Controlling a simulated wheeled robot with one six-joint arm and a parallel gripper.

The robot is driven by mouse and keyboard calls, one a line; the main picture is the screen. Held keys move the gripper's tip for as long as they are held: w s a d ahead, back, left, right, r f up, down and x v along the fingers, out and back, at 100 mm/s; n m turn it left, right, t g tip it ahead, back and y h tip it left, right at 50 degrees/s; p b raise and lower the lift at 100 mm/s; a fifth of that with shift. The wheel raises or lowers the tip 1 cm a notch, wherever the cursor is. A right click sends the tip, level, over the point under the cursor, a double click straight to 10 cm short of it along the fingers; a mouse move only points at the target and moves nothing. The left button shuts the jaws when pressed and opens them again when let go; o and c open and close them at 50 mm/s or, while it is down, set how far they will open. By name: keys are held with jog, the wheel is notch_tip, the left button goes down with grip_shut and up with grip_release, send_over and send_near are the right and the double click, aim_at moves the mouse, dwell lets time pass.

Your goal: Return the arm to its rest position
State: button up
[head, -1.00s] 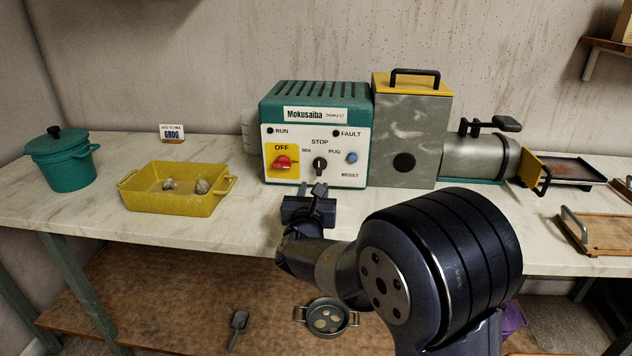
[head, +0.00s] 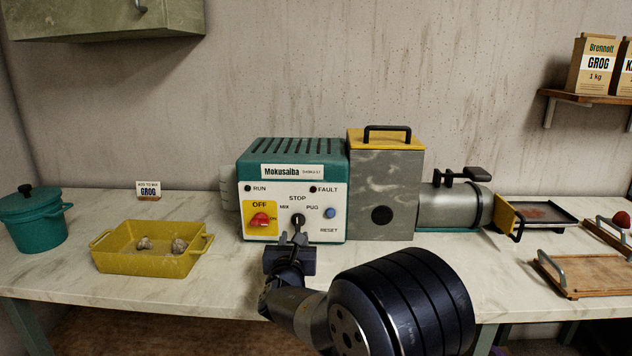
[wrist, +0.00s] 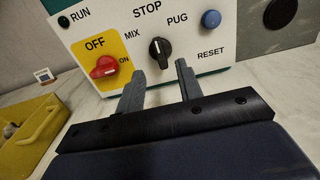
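My gripper (head: 291,238) is in front of the teal and white Mokusaiba machine (head: 293,172), just below its panel in the head view. In the wrist view its two fingers (wrist: 160,72) stand apart with nothing between them, so it is open and empty. The fingers reach toward the black knob (wrist: 160,50) marked MIX, STOP and PUG; I cannot tell whether they touch the panel. My arm is stretched out over the front of the table, not folded.
The red OFF/ON switch (wrist: 104,68) and blue RESET button (wrist: 211,19) flank the knob. A yellow tray (head: 150,262) with lumps and a teal pot (head: 32,225) stand left. A metal barrel (head: 450,207) and a wooden board (head: 590,272) are on the right. The white tabletop (head: 215,300) is clear in front.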

aim_at(298, 225)
jog(key=shift+w+d, duration=0.1)
jog(key=shift+w, duration=2.65)
jog(key=shift+s, duration=0.1)
jog(key=s, duration=1)
jog(key=shift+s+a, duration=0.1)
jog(key=shift+a, duration=0.1)
jog(key=w, duration=1)
jog(key=shift+w+d, duration=0.25)
jog(key=shift+w, duration=0.1)
jog(key=shift+s+m, duration=0.2)
jog(key=shift+m, duration=0.7)
jog(key=m, duration=0.6)
jog(key=s, duration=0.9)
jog(key=shift+s+a+b, duration=0.1)
jog(key=shift+a+b, duration=0.05)
jog(key=shift+b, duration=0.2)
jog(key=shift+s, duration=0.75)
